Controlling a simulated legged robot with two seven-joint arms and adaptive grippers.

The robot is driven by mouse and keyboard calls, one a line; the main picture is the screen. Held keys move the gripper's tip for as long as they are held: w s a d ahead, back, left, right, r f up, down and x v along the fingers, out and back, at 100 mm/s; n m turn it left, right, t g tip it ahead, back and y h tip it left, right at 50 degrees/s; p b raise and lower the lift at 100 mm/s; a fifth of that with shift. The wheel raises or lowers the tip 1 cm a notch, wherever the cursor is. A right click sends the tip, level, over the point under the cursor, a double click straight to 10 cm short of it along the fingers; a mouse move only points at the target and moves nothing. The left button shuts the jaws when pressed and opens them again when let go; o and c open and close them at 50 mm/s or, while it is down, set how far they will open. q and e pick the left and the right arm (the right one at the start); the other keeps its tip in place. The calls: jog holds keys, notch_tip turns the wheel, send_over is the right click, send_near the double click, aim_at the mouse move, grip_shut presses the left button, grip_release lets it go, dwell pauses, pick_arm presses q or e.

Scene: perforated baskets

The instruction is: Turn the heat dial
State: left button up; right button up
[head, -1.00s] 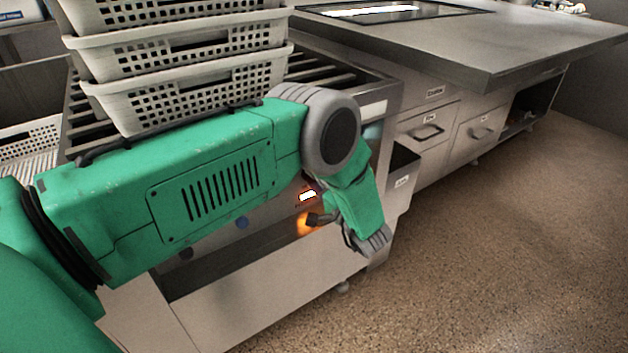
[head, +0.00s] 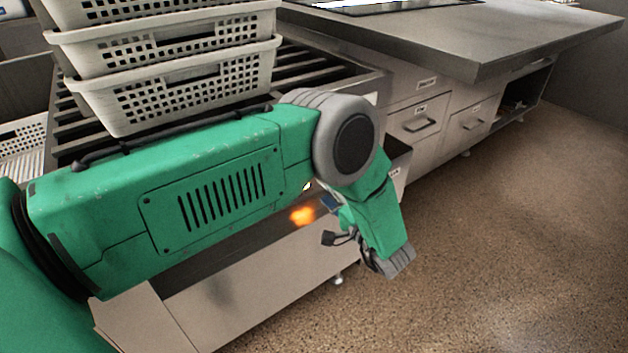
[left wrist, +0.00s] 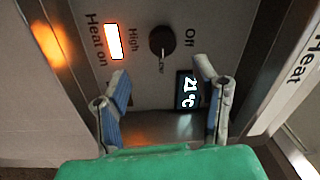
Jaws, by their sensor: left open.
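The heat dial (left wrist: 162,42) is a round black knob on a grey panel in the left wrist view, between the labels "High" and "Off". A lit "Heat on" lamp (left wrist: 113,41) is left of it, and a small display (left wrist: 187,91) reading about 21 °C is below it. My left gripper (left wrist: 162,82) is open, its fingers spread on both sides below the dial and apart from it. In the head view the left gripper (head: 345,238) is in front of the machine. The dial is hidden there behind my arm. My right gripper is not in view.
Stacked white perforated baskets (head: 175,85) stand on the slatted machine top (head: 325,68). A steel counter (head: 480,40) with drawers (head: 420,118) is behind to the right. The floor (head: 490,240) at the right is clear.

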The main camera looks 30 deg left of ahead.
pick_arm(q)
jog(key=v, duration=0.4)
jog(key=shift+d, duration=0.1)
dwell(0.3)
